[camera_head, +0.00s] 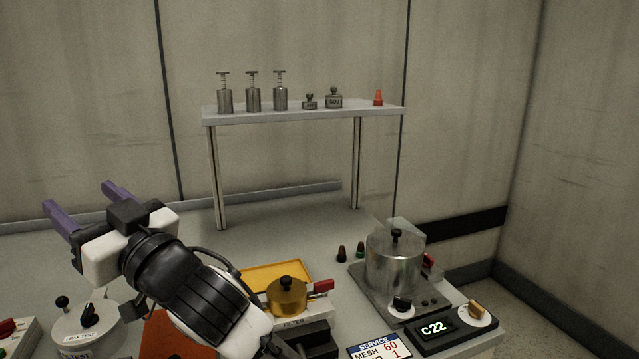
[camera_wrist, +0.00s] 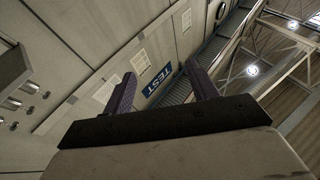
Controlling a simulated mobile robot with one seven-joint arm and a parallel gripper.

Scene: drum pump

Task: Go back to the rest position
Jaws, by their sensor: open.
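My gripper (camera_head: 84,202) is raised over the left part of the bench in the head view, with its purple fingers pointing up and to the left. The fingers are spread apart and nothing is between them. In the wrist view my gripper (camera_wrist: 158,92) is also open and empty, and faces the wall and ceiling. A blue TEST sign (camera_wrist: 153,80) on the wall shows behind the fingers. My arm hides part of the bench below it.
A raised shelf (camera_head: 300,112) holds several metal weights and a small red part (camera_head: 378,98). On the bench stand a metal pot (camera_head: 393,262), a brass filter pot (camera_head: 287,296) by a yellow tray (camera_head: 262,272), a C22 display (camera_head: 434,328) and a leak-test unit (camera_head: 85,330).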

